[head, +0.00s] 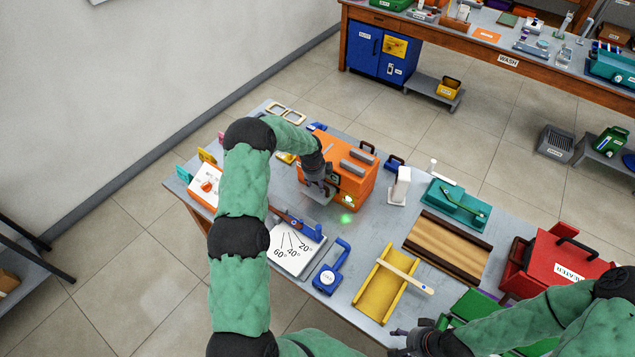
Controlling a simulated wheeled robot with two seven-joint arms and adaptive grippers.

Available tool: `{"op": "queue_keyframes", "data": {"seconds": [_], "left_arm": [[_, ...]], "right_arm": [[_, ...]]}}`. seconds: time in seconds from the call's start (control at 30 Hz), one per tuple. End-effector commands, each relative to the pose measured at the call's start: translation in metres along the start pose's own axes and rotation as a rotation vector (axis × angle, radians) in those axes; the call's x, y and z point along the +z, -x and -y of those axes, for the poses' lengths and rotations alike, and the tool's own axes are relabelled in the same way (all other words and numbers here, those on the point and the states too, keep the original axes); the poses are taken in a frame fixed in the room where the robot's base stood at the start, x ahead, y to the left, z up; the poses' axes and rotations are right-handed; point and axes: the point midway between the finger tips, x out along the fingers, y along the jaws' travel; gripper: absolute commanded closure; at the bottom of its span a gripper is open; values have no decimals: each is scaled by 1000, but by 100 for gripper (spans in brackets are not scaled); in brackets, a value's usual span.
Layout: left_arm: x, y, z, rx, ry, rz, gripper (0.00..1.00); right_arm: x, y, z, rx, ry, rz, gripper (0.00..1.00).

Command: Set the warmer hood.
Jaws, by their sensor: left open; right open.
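An orange box-shaped unit (355,182) with grey bars and black handles on top stands at the back middle of the table; I take it for the warmer, but cannot tell its hood from its body. My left gripper (322,190) is open at the unit's left front side, pointing down. Whether it touches the unit I cannot tell, and my arm hides part of that side. My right gripper (398,338) is open near the table's front edge, beside the yellow tray, away from the orange unit.
An angle board (292,255) and a blue tool (328,278) lie in front of the unit. A yellow tray (375,296) with a wooden stick, a brown grooved board (447,247), a teal stand (455,205) and a red box (560,262) stand rightward. A green glow shows on the table before the unit.

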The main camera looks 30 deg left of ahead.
Motion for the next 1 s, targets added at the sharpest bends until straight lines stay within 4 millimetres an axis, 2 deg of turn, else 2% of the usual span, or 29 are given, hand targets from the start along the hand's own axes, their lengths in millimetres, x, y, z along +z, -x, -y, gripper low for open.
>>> {"op": "queue_keyframes", "data": {"seconds": [0.27,0.3,0.4,0.47,0.73,1.0], "left_arm": [[0,-2,0,-1,1,0,52],[0,-2,0,0,1,0,57],[0,-2,0,0,1,0,86],[0,-2,0,0,1,0,100],[0,0,-5,0,1,0,100],[2,9,-48,3,2,1,100]], "right_arm": [[0,0,0,0,0,0,46],[0,0,0,0,0,0,46],[0,0,0,0,0,0,46],[0,0,0,0,0,0,46],[0,0,0,0,0,0,46],[0,2,1,0,0,0,46]]}}
